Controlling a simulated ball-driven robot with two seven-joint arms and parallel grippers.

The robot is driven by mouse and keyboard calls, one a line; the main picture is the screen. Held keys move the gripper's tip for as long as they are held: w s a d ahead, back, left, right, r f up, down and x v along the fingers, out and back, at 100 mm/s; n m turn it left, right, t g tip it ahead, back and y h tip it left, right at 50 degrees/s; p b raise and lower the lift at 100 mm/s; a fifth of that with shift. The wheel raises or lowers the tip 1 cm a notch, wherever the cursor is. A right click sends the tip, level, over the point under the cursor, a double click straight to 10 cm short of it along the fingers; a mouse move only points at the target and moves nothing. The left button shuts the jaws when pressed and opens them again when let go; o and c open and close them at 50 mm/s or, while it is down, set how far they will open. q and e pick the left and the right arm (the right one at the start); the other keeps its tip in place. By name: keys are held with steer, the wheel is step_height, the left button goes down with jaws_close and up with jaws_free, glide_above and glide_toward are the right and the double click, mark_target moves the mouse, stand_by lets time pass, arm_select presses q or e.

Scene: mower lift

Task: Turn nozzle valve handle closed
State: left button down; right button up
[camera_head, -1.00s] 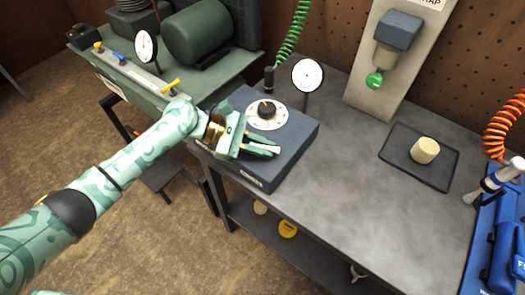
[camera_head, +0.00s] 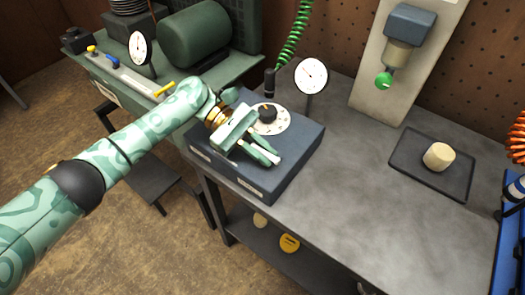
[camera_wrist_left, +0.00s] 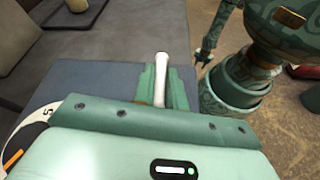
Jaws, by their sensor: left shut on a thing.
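My left gripper (camera_head: 268,152) reaches in from the left over the near left part of the dark blue-grey box (camera_head: 290,171) on the workbench. Its green fingers are shut on a slim white bar (camera_head: 265,154), which points down and to the right. In the left wrist view the white bar (camera_wrist_left: 160,80) stands between the two fingers with its rounded end sticking out. Where the bar joins the box is hidden by the gripper. A black knob on a white dial (camera_head: 268,117) sits just behind the gripper. My right gripper does not show.
A round gauge (camera_head: 311,75) on a post stands behind the box. A yellow lever (camera_head: 164,89) and a blue one are on the green machine at left. A dark tray (camera_head: 408,172) with a cream cylinder (camera_head: 438,157) lies to the right. The bench between is clear.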

mark_target(263, 150)
arm_select(q)
steer(key=c, duration=1.5)
jaws_free()
steer(key=shift+o, duration=0.2)
